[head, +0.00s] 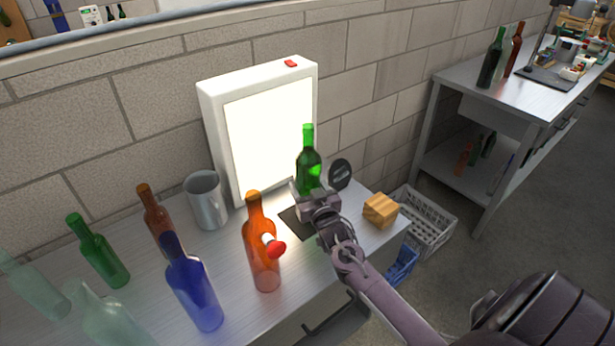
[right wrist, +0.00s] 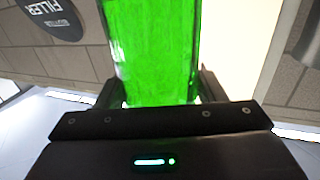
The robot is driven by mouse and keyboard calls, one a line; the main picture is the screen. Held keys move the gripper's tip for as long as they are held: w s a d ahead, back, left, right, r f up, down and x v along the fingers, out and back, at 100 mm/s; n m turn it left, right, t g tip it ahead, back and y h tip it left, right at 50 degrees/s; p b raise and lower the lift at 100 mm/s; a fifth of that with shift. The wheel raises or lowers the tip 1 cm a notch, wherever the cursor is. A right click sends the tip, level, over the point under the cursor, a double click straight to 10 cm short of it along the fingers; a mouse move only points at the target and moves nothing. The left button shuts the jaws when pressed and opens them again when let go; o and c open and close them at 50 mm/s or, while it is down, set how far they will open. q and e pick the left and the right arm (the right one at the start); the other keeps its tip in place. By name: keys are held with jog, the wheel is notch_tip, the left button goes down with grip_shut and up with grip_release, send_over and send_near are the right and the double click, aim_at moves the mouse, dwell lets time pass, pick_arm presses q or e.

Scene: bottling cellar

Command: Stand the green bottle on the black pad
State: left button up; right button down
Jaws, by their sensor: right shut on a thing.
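My right gripper (head: 318,203) is shut on a green bottle (head: 308,168), which stands about upright in front of the lit white panel. In the right wrist view the bottle's bright green glass (right wrist: 152,50) fills the space between the two fingers (right wrist: 155,98). The gripper hides the bottle's base, so I cannot tell whether it touches anything. The black pad (head: 292,222) lies flat on the table, partly covered by my gripper and arm. Another green bottle (head: 98,250) stands at the left of the table. My left gripper is not in view.
An orange-brown bottle (head: 260,240) with a red-tipped thing, a blue bottle (head: 193,285) and a brown bottle (head: 155,218) stand left. A wooden block (head: 380,211) and black oval sign (head: 340,173) are right.

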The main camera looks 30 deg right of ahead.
jog(key=shift+w, duration=0.15)
jog(key=shift+f, duration=0.1)
jog(key=c, duration=0.7)
grip_release()
jog(key=shift+f, duration=0.35)
jog(key=o, duration=0.4)
jog(key=shift+r, duration=0.1)
jog(key=b+v, duration=0.1)
jog(key=v, duration=1.1)
jog(key=shift+s, duration=0.25)
